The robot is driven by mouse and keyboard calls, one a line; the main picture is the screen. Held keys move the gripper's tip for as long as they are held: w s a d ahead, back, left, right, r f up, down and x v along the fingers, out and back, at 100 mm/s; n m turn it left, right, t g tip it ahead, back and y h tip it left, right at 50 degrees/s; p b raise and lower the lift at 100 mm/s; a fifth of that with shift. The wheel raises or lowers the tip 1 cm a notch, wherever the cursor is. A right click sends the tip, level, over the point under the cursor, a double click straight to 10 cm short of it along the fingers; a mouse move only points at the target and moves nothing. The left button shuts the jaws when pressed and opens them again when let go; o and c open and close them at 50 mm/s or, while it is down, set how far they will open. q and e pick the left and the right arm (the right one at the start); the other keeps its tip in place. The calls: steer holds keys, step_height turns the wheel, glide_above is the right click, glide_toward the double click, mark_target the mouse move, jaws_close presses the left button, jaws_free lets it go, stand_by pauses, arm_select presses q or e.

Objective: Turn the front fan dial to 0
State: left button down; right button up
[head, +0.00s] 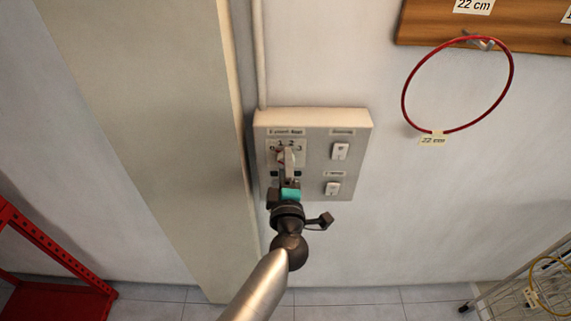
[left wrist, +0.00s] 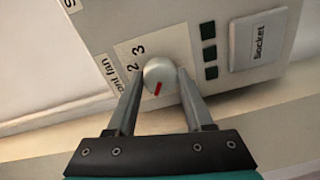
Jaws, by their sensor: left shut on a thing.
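The front fan dial (left wrist: 159,74) is a round light-grey knob with a red pointer mark, on a white scale plate with numbers. In the left wrist view, 2 and 3 show beside it and part of the label reads "nt fan". My left gripper (left wrist: 160,80) has one finger on each side of the knob and is shut on it. In the head view my left gripper (head: 287,165) reaches up to the dial plate (head: 299,146) on the wall panel and covers most of the knob. The red mark points toward the gripper's palm in the wrist view. My right gripper is not in view.
A pillar edge stands close on the left. A red hoop (head: 404,92) hangs at upper right. A red stand (head: 60,300) is at lower left.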

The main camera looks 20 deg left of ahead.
arm_select(q)
steer(key=shift+n, duration=0.3)
steer(key=shift+c, duration=1.4)
jaws_free()
steer(key=p+v, duration=0.1)
steer(key=v, duration=0.6)
steer(key=shift+s+p, duration=0.25)
steer(key=shift+p, duration=0.05)
steer(key=shift+d, duration=0.15)
